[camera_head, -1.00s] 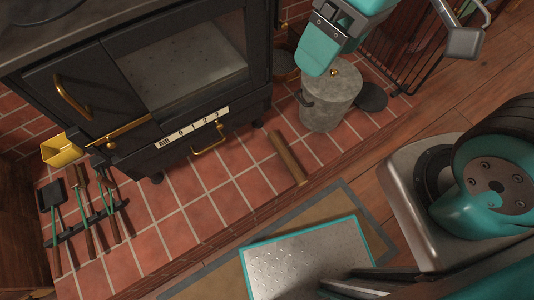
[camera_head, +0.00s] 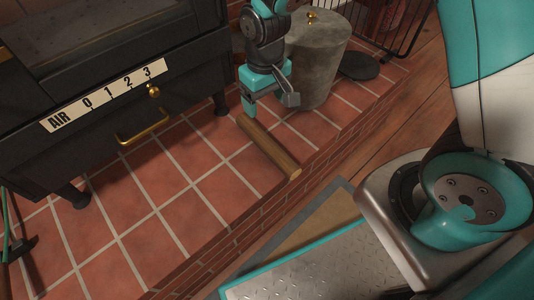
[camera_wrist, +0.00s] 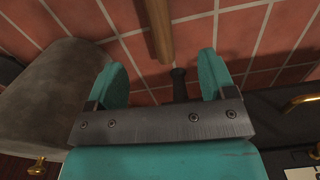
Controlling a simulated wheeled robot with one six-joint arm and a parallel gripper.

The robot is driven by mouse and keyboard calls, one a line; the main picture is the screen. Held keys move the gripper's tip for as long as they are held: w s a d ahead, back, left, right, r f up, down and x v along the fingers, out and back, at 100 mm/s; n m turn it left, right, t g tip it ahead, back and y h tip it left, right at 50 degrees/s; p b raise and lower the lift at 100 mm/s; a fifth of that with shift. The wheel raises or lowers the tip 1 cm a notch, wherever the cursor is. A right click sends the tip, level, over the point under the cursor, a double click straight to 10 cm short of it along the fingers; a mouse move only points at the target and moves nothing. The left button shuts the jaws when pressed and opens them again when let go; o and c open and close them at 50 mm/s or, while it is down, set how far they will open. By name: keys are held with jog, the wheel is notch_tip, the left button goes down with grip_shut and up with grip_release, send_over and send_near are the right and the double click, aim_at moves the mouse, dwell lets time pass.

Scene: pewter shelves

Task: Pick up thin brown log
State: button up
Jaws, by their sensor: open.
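The thin brown log (camera_head: 268,146) lies on the red tile hearth, running from near my gripper down to the right toward the hearth's brick edge. My gripper (camera_head: 270,104) is open and empty, pointing down by the log's far end. In the wrist view, the log (camera_wrist: 158,28) comes in from the top, and its visible end lies between the lines of the two teal fingers (camera_wrist: 163,72), slightly beyond them. The fingers do not touch it there. The exact height of my gripper above the log is hard to tell.
A grey lidded metal bin (camera_head: 318,62) stands close behind and right of my gripper. The black stove (camera_head: 100,100) with a brass handle (camera_head: 143,132) is at left. A dark round disc (camera_head: 359,66) lies right of the bin. The tiles (camera_head: 165,185) left of the log are clear.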

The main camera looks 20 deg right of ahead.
aim_at(266, 139)
notch_tip(266, 139, down, 12)
jog(key=b, duration=0.5)
jog(key=shift+w+d+f+b, duration=0.1)
jog(key=shift+f+b, duration=0.05)
jog(key=shift+b, duration=0.15)
jog(key=f+b, duration=0.2)
jog(key=f, duration=0.1)
jog(key=f+b, duration=0.1)
jog(key=f, duration=0.1)
jog(key=shift+w+d+f+b, duration=0.15)
jog(key=shift+w+b, duration=0.15)
jog(key=shift+b, duration=0.05)
jog(key=shift+c, duration=0.4)
jog(key=c, duration=1.1)
